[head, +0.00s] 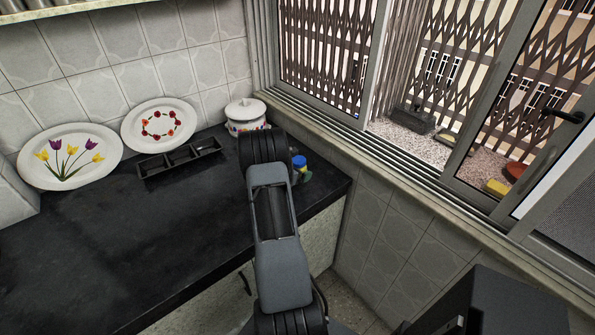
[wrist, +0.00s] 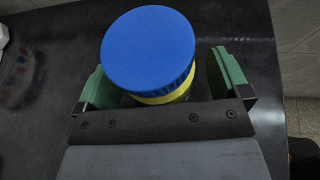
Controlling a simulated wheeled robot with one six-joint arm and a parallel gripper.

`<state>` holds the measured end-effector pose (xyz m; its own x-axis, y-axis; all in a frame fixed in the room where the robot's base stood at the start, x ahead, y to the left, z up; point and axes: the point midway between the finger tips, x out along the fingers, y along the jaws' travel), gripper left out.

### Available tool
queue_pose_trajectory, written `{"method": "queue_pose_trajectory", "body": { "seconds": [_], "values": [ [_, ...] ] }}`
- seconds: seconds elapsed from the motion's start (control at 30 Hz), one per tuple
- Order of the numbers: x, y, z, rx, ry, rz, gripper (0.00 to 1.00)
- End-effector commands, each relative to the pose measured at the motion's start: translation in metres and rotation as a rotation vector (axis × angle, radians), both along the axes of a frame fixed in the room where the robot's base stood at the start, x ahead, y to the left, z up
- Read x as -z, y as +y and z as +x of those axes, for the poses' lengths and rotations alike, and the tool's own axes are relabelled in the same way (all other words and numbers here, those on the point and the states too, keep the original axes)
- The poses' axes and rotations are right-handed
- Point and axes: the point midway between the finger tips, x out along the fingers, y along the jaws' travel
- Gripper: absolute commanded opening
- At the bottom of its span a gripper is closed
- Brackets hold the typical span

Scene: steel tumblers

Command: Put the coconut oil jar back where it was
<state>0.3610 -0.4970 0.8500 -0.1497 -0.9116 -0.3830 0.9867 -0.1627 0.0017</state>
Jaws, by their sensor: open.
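The coconut oil jar has a blue lid (wrist: 148,50) and a yellow band below it. It stands upright on the black counter near the right end, partly hidden by my arm in the head view, where the jar (head: 299,168) shows just right of the arm. In the wrist view my gripper (wrist: 163,80) is open, with its green fingers on either side of the jar. A gap shows between the jar and the right finger; the left finger is also apart from the lid.
A white lidded pot (head: 246,116) stands in the back corner. A black divided tray (head: 180,158) lies left of my arm. A tulip plate (head: 70,156) and a flower-ring plate (head: 158,125) lean against the tiled wall. The front left counter (head: 130,235) is clear.

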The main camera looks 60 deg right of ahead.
Motion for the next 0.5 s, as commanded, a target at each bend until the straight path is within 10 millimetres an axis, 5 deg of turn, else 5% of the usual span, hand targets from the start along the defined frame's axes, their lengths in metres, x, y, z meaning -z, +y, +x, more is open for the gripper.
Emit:
{"method": "queue_pose_trajectory", "body": {
  "seconds": [0.2,0.5],
  "values": [
    [-0.006,0.000,0.000,0.000,0.000,0.000,0.95],
    [-0.024,0.050,0.010,-0.004,0.000,-0.001,0.95]
  ]
}}
